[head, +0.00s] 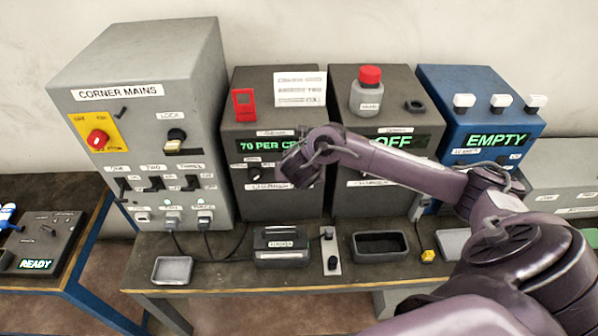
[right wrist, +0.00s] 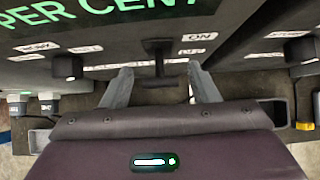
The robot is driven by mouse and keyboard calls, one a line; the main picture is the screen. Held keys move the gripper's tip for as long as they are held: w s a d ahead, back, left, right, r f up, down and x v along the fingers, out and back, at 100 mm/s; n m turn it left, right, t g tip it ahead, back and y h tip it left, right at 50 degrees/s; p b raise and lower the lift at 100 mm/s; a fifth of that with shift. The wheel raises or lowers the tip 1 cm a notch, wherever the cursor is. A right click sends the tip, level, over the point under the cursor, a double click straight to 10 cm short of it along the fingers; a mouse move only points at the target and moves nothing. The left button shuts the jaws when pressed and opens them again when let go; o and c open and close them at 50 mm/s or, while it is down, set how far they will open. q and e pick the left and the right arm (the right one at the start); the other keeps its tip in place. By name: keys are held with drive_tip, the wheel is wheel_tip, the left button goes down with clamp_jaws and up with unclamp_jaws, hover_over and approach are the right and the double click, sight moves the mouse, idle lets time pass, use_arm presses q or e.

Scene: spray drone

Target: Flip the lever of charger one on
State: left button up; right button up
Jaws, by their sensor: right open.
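The dark charger (head: 240,140) with the green display "70 PER CENT" stands left of the charger reading "OFF" (head: 345,133). Its name label is partly hidden, so I cannot read which number it bears. My right gripper (head: 292,172) is at the lower front of the 70 per cent charger. In the right wrist view my right gripper (right wrist: 162,82) is open, with one finger on each side of a black T-shaped lever (right wrist: 158,62). An "ON" label (right wrist: 200,37) is to the lever's upper right. In the head view my gripper hides the lever. My left gripper is out of view.
A black knob (head: 254,173) is left of my gripper. The grey corner mains box (head: 130,60) stands at left, the blue "EMPTY" unit (head: 470,95) at right. A black box (head: 281,246), a switch strip (head: 330,252) and an open tray (head: 381,258) are on the bench below.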

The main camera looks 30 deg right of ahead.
drive_tip(key=v, duration=0.7)
drive_tip(key=shift+p, duration=0.4)
drive_tip(key=shift+f, duration=0.1)
